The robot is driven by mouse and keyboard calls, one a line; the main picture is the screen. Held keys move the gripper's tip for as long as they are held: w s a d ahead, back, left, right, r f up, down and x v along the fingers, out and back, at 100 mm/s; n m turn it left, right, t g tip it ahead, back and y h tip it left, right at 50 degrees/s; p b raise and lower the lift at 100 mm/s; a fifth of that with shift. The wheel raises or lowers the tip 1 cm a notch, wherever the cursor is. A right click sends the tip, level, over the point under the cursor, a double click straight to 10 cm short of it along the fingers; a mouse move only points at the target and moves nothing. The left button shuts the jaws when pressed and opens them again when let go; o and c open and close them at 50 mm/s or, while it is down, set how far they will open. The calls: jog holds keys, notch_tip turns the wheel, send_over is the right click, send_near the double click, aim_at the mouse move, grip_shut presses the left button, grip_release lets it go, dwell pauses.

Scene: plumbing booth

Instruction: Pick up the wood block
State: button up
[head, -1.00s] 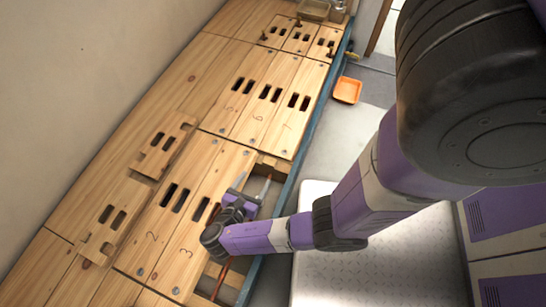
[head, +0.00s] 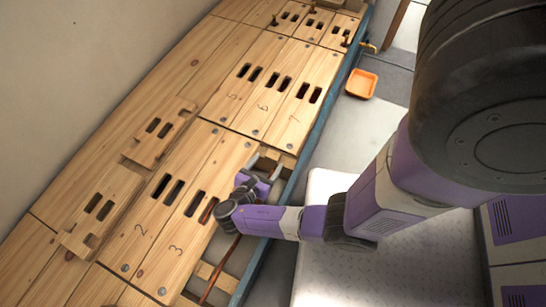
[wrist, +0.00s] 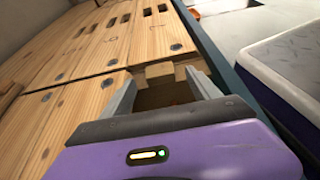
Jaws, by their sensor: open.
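A small pale wood block (wrist: 160,74) shows in the wrist view at the far end of a narrow opening in the plank floor. It lies ahead of my gripper (wrist: 162,88), roughly in line with the gap between the two fingers. The fingers are spread apart with nothing visibly held between them. In the head view my gripper (head: 268,168) is low over the far end of the opening, beside the plank marked 3. Pale wood (head: 277,154) shows there near the fingertips, partly hidden by them. I cannot tell whether the fingers touch the block.
Numbered planks (head: 290,112) with slots lie around the opening. Two loose slotted boards (head: 158,135) (head: 98,208) lie at left. A reddish pipe (head: 222,268) runs in the opening. A blue edge beam (head: 318,125) borders the right side. An orange tray (head: 361,84) sits beyond it.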

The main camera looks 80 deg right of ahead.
aim_at(273, 156)
jog(key=shift+b+x, duration=0.35)
jog(key=shift+x, duration=1)
jog(key=shift+c, duration=0.4)
jog(key=c, duration=1.3)
